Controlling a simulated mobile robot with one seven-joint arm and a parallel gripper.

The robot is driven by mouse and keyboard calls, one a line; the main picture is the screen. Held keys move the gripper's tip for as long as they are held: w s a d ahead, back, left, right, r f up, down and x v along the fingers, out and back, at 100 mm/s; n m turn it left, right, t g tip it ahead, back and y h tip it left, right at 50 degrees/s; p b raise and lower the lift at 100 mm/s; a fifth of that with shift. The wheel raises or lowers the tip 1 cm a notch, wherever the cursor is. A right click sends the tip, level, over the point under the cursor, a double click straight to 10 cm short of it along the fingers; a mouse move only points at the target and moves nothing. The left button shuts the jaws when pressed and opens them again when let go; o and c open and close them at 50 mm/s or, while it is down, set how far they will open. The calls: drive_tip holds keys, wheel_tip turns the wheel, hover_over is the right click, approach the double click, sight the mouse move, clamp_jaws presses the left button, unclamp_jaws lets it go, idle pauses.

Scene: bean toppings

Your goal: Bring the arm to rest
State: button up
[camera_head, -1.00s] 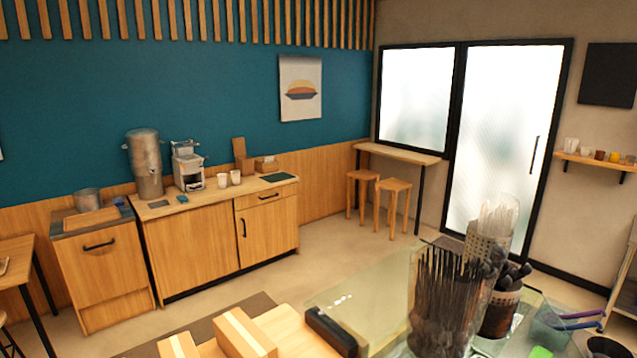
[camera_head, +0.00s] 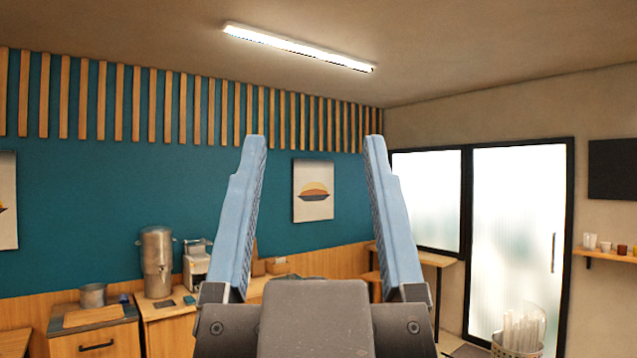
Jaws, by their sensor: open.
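My gripper (camera_head: 313,150) stands upright in the middle of the picture, close to the camera. Its two blue fingers point up and are wide apart. It is open, and nothing is between the fingers except the view of the far wall. The dark grey gripper body fills the bottom centre and hides part of the counter behind it.
A wooden counter with a metal urn (camera_head: 157,262) and a white machine (camera_head: 196,265) stands at the back left. A pot (camera_head: 93,295) is left of them. A glass door (camera_head: 515,240) is at the right. A holder of pale sticks (camera_head: 522,332) is at bottom right.

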wheel_tip(320, 180, down, 16)
drive_tip(key=h+b, duration=0.1)
drive_tip(key=b, duration=1.5)
drive_tip(key=shift+d+f, duration=0.25)
drive_tip(key=shift+d, duration=0.05)
drive_tip(key=shift+w, duration=0.1)
